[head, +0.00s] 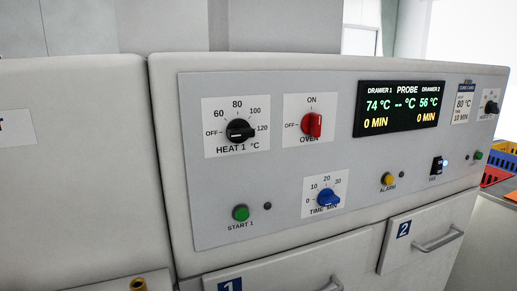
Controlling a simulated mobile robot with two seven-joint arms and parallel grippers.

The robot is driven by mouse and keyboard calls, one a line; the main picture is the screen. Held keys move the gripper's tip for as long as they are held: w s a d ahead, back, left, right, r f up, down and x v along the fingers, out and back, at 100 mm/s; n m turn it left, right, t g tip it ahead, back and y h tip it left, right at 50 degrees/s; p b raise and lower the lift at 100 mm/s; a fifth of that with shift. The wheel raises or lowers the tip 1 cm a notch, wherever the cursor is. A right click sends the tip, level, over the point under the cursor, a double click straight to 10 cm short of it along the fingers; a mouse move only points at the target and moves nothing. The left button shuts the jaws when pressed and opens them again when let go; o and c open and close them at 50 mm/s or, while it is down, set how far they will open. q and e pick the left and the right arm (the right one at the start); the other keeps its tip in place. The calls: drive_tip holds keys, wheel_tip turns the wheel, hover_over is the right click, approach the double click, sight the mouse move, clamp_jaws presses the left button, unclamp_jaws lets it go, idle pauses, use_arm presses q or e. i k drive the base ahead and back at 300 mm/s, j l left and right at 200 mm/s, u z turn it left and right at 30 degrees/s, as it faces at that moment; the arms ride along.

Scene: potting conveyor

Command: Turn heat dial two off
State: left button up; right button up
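The heat dial two (491,108) is a small black knob on a white plate at the far right of the oven's control panel (270,190). It is seen at a steep angle, and its pointer setting and scale are too small to read. The heat 1 dial (240,131) is a larger black knob with a white mark at the panel's left. The display (399,109) reads 74 °C for drawer 1 and 56 °C for drawer 2, with 0 MIN under both. Neither of my grippers is in view.
A red oven switch (312,124), blue time knob (326,198), green start 1 button (241,213), yellow alarm button (388,179) and black fan switch (437,165) share the panel. Drawer handle 2 (437,241) sticks out below. Coloured crates (496,174) stand beyond the right edge.

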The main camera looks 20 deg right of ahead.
sight(491, 107)
drive_tip(key=z, duration=1.4)
